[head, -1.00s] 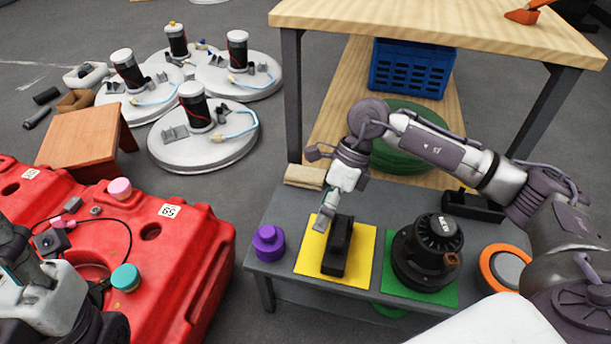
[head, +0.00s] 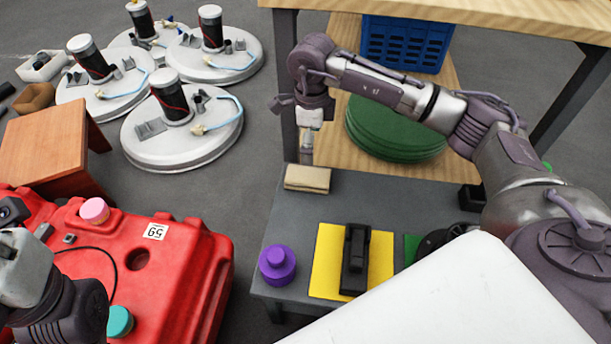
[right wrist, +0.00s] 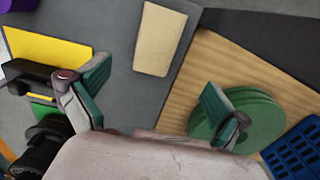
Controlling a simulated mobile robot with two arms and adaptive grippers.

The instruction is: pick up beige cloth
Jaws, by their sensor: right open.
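The beige cloth (head: 307,178) is a flat folded block at the back left edge of the grey table (head: 278,212). In the right wrist view the cloth (right wrist: 160,38) lies ahead, beyond the fingertips. My right gripper (head: 306,155) points down just above and behind the cloth in the head view. Its two green-padded fingers are spread wide and empty in the right wrist view (right wrist: 150,95). My left gripper (head: 22,268) is partly in view at the left edge, over the red tank; its fingers cannot be made out clearly.
A purple knob (head: 278,265) and a black part on a yellow mat (head: 380,262) are on the grey table. A wooden shelf (head: 335,110) behind holds green discs (head: 395,128) and a blue crate (head: 405,42). A red tank (head: 185,265) stands left.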

